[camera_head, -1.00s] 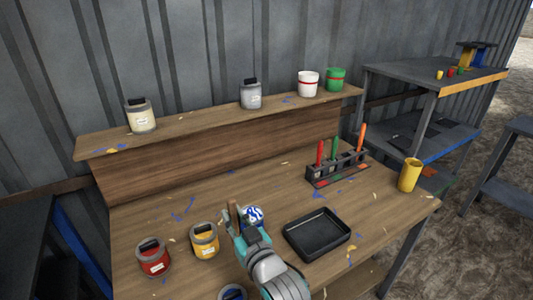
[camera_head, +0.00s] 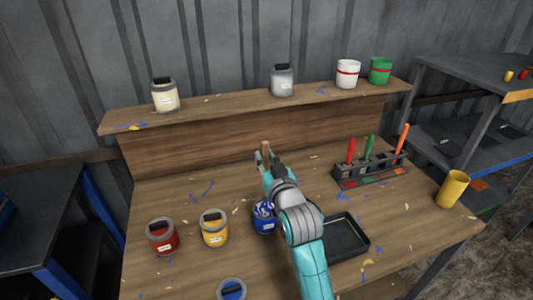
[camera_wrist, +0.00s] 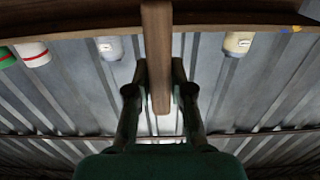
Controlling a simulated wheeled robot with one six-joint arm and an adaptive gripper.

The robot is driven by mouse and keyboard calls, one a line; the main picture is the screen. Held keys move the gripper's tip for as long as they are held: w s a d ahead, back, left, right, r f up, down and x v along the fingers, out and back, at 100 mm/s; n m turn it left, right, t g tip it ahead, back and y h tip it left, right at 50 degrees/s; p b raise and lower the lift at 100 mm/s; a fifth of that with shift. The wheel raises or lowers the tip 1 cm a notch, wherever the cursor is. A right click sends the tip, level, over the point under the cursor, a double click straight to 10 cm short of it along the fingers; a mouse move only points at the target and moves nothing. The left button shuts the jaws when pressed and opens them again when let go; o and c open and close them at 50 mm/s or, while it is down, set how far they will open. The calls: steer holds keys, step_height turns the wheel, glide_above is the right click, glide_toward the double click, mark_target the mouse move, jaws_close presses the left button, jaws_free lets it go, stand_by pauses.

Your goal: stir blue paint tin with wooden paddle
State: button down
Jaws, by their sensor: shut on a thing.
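The blue paint tin (camera_head: 264,217) stands on the workbench, open, with blue and white swirled paint on top. My gripper (camera_head: 264,162) is above and behind the tin, clear of it. It is shut on the wooden paddle (camera_head: 266,150), whose end shows above the fingers in the head view. In the wrist view the paddle (camera_wrist: 157,50) runs between the two fingertips of my gripper (camera_wrist: 159,92). My forearm partly covers the tin's right side. The tin does not show in the wrist view.
A red tin (camera_head: 162,237) and a yellow tin (camera_head: 214,229) stand left of the blue tin. A black tray (camera_head: 345,238) lies to the right, partly behind my arm. A tool rack (camera_head: 368,170) and a yellow cup (camera_head: 452,189) stand further right. A shelf (camera_head: 220,110) holds several containers.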

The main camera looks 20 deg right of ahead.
step_height(320, 180, down, 10)
steer(key=shift+r, duration=0.25)
stand_by(0.7)
stand_by(1.0)
